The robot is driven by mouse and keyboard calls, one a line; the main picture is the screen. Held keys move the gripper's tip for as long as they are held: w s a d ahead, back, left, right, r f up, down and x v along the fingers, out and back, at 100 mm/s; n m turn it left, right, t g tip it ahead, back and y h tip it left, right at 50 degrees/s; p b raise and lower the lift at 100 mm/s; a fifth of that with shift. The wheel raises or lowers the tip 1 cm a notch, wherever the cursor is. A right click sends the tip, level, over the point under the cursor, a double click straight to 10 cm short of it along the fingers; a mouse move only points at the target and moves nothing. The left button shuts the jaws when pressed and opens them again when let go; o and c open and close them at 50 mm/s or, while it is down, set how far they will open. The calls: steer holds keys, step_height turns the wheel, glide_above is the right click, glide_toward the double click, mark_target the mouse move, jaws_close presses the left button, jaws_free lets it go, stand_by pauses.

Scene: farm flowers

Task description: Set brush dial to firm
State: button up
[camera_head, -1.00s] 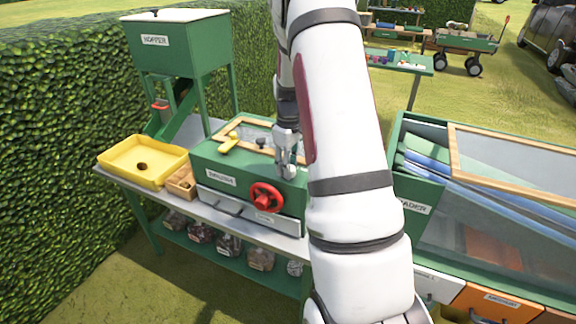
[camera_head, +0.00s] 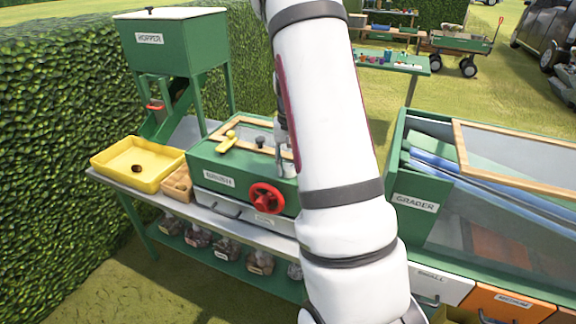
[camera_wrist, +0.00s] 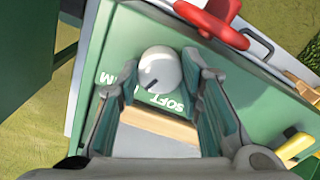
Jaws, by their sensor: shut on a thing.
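The brush dial (camera_wrist: 160,67) is a round pale grey knob with a short black mark, seen in the wrist view. It sits on the green housing of the burnisher (camera_head: 222,176). A white SOFT label lies just below it, and another label, partly hidden and ending in M, lies to its left. The black mark points down and slightly left, between the two labels. My gripper (camera_wrist: 150,76) is shut on the dial, one finger on each side. In the head view my arm hides the dial and fingertips.
A red handwheel (camera_head: 267,198) is on the burnisher's front, close to the dial in the wrist view. A yellow tray (camera_head: 120,172) and the hopper (camera_head: 170,45) stand left. The grader (camera_head: 415,203) stands right, beyond my arm.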

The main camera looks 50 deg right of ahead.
steer(key=m+b, duration=0.1)
steer(key=m, duration=0.4)
stand_by(0.6)
steer(key=o, duration=1.2)
steer(key=shift+c, duration=0.2)
step_height(320, 180, up, 12)
